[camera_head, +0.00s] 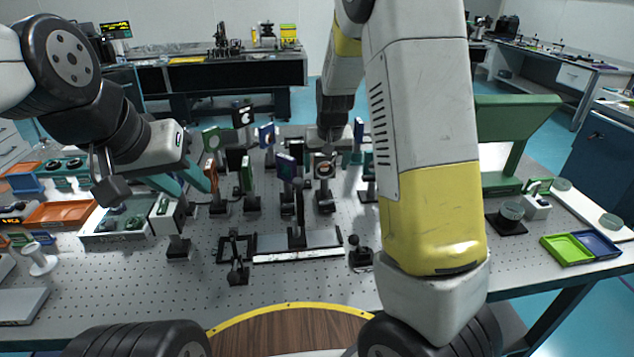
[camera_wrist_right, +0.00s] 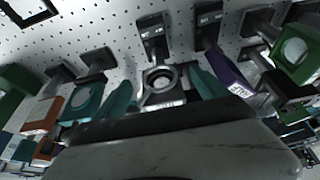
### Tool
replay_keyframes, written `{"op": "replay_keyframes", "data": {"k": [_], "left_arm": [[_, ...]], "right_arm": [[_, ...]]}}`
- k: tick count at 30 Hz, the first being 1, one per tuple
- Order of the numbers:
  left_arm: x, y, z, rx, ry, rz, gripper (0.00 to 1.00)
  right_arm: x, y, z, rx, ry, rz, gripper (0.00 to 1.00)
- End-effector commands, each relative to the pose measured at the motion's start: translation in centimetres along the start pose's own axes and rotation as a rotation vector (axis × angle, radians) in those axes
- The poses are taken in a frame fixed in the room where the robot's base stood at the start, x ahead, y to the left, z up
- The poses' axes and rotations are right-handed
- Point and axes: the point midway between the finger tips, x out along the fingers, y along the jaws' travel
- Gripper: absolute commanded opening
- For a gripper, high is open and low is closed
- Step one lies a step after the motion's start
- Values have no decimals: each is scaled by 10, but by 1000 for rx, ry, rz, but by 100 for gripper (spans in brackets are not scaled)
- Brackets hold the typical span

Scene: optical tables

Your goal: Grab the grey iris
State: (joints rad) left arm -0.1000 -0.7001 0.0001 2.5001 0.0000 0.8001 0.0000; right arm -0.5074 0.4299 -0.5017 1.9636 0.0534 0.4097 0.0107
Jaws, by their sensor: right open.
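The grey iris (camera_wrist_right: 161,84) is a dark grey ring with a round opening on a post mount. In the right wrist view it stands between the two teal fingers of my right gripper (camera_wrist_right: 161,94), which is open with a finger on either side. I cannot tell whether the fingers touch it. In the head view the iris (camera_head: 324,170) stands upright on the table, just below my right gripper (camera_head: 325,152). My left gripper (camera_head: 184,183) has its teal fingers apart, at the left near an orange-framed optic (camera_head: 210,172); it holds nothing visible.
Several mounted optics crowd around the iris, including a purple-edged one (camera_wrist_right: 227,78) and a green-framed one (camera_wrist_right: 298,48) in the wrist view. A rail stage (camera_head: 298,245) lies in front. The perforated table (camera_head: 310,285) is clear near its front edge. Trays (camera_head: 62,213) sit left.

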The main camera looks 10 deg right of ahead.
Motion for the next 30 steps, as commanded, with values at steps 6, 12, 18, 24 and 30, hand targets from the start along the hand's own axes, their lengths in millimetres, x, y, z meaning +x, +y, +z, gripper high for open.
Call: {"op": "replay_keyframes", "data": {"k": [6,12,18,24,30], "left_arm": [[0,0,0,0,0,0,36],[0,0,0,0,0,0,36],[0,0,0,0,0,0,36],[0,0,0,0,0,0,36],[0,0,0,0,0,0,36]], "right_arm": [[33,1,1,1,-4,3,84],[42,1,0,1,-1,1,84],[42,1,0,0,-1,1,72],[41,1,0,0,-1,1,33],[41,1,1,0,-1,1,0]]}}
